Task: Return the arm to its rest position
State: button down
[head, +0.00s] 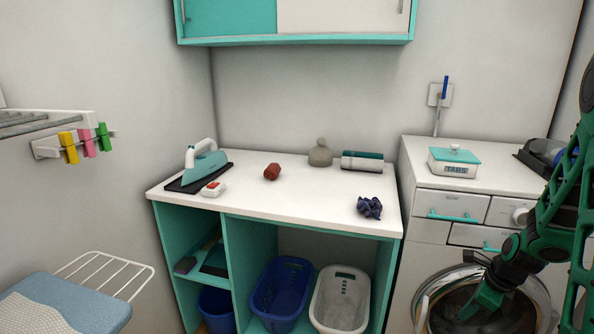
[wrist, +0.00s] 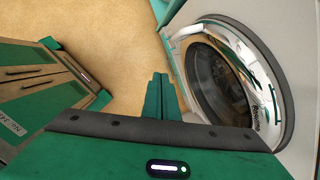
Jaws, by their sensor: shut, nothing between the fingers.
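My gripper (head: 482,301) is at the lower right of the head view, in front of the washing machine's round door. It points down and to the left, shut and empty. In the wrist view my gripper's two green fingers (wrist: 160,92) are together, with bare floor beyond them. The washing machine (head: 430,240) stands at the right of the counter. Its round door (wrist: 215,75) fills the right of the wrist view, beside the fingers. I cannot tell whether the gripper touches the door.
The white counter (head: 300,205) holds an iron (head: 205,160), a dark crumpled cloth (head: 370,208) and several small items. Blue and white baskets stand below. An ironing board (head: 75,300) is at lower left. A tabs box (head: 453,163) sits on the washer. The tan floor (wrist: 110,30) is clear.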

jog(key=s+a+r+n+g, duration=0.1)
jog(key=s+a+r+n, duration=0.2)
jog(key=s+r+n, duration=0.6)
jog(key=s+a+r+n+g, duration=0.2)
jog(key=s+a+r+n, duration=0.2)
jog(key=s+r+n, duration=0.6)
jog(key=s+n, duration=0.2)
jog(key=s, duration=0.3)
jog(key=shift+s+h, duration=0.35)
jog(key=shift+h, duration=0.05)
jog(key=shift+w+f, duration=0.3)
jog(key=shift+w, duration=0.3)
